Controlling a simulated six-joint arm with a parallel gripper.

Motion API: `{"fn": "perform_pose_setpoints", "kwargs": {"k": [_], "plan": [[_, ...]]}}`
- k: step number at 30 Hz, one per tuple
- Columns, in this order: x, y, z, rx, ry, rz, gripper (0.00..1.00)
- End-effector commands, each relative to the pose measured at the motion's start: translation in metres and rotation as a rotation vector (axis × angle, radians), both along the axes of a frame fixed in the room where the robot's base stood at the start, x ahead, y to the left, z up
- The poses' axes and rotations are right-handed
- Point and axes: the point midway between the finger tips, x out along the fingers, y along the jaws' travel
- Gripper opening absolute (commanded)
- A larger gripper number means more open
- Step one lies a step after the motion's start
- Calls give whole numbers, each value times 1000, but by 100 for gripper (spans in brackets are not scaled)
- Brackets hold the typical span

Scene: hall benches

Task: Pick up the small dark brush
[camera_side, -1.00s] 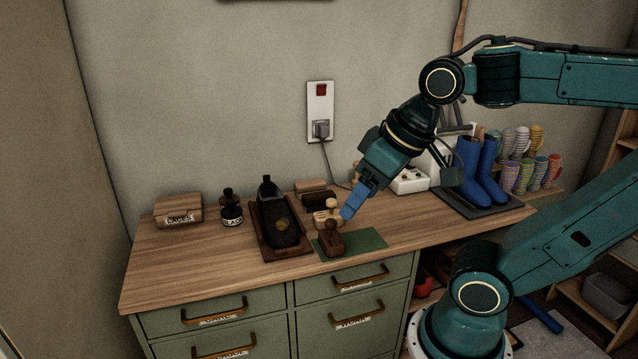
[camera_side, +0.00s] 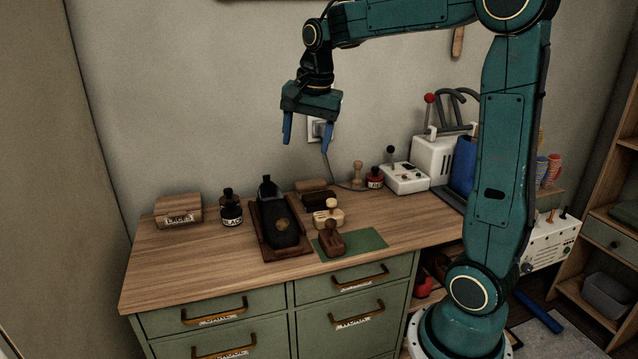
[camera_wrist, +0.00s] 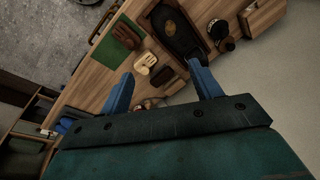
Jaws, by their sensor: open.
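A small dark brown brush (camera_side: 332,241) with a round knob stands on a green mat (camera_side: 366,242) near the counter's front edge. In the wrist view the brush (camera_wrist: 127,36) shows toward the top, on the mat (camera_wrist: 107,55). A pale wooden brush (camera_side: 328,215) with a similar knob stands just behind it, and it also shows in the wrist view (camera_wrist: 146,62). My gripper (camera_side: 308,132) hangs high above the counter, fingers down, well clear of the brushes. In the wrist view its two blue fingers (camera_wrist: 160,74) are spread with nothing held between them.
A black shoe (camera_side: 282,222) on a wooden tray (camera_side: 287,254) stands left of the brushes. Behind are a dark block (camera_side: 319,200), a black bottle (camera_side: 231,209) and a LACES box (camera_side: 178,211). A white device (camera_side: 403,179) stands at right. The counter's front left is clear.

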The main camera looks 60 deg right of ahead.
Motion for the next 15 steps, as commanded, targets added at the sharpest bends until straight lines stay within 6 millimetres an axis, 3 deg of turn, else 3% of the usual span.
{"fn": "perform_pose_setpoints", "kwargs": {"k": [6, 15], "plan": [[31, -51, -21, 58, 41, -276, 64], [59, -123, -62, 125, 94, -655, 64]]}}
